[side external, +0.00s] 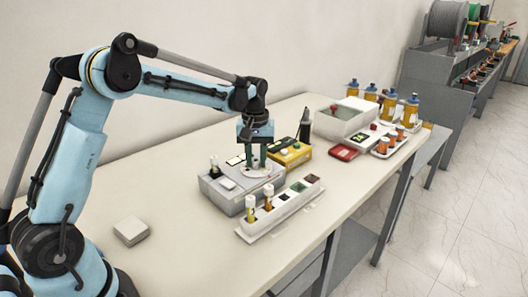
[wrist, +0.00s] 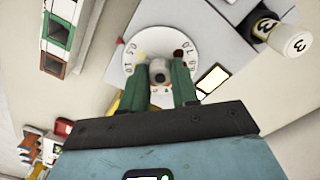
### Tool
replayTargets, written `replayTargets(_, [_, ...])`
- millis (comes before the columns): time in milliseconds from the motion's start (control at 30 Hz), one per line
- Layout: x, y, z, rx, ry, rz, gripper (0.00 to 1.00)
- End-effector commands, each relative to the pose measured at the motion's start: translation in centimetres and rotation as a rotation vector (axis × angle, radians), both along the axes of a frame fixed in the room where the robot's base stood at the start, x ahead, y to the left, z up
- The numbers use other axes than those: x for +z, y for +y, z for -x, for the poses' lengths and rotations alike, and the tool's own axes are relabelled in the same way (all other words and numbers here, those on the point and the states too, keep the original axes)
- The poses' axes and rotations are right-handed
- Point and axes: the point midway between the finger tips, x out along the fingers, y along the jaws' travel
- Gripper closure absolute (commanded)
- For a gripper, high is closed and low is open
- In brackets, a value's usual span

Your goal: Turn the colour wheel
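The wheel (wrist: 134,38) is a white disc with numbers around its rim, lying on top of a grey box. A yellowish spot and a dark red spot show on it beside my fingertips. A grey knob (wrist: 158,72) stands at its middle. My gripper (wrist: 156,72) points down over the wheel, with one green finger on each side of the knob. Whether the fingers touch the knob is not clear. In the side external view, my gripper (side external: 254,160) is low over the wheel (side external: 254,173). My fingers hide part of the disc.
A white rack (side external: 282,213) with small cylinders stands in front of the grey box (side external: 232,202). A yellow device (side external: 290,156) and a dark upright object (side external: 305,125) are close behind. A white bin (side external: 340,122) and bottles are farther right. The table's left side is mostly clear.

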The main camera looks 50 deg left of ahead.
Motion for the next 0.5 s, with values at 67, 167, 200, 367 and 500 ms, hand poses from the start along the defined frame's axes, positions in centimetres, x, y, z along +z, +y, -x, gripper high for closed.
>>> replayTargets(67, [0.02, 0.00, 0.00, 0.000, 0.000, 0.000, 0.84])
replayTargets(167, [0.02, 0.00, 0.00, 0.000, 0.000, 0.000, 0.99])
replayTargets(200, [0.02, 0.00, 0.00, 0.000, 0.000, 0.000, 1.00])
replayTargets(367, [0.03, -0.01, -0.01, -0.009, 0.000, 0.000, 1.00])
replayTargets(500, [0.04, -0.01, -0.01, -0.046, -0.001, 0.001, 1.00])
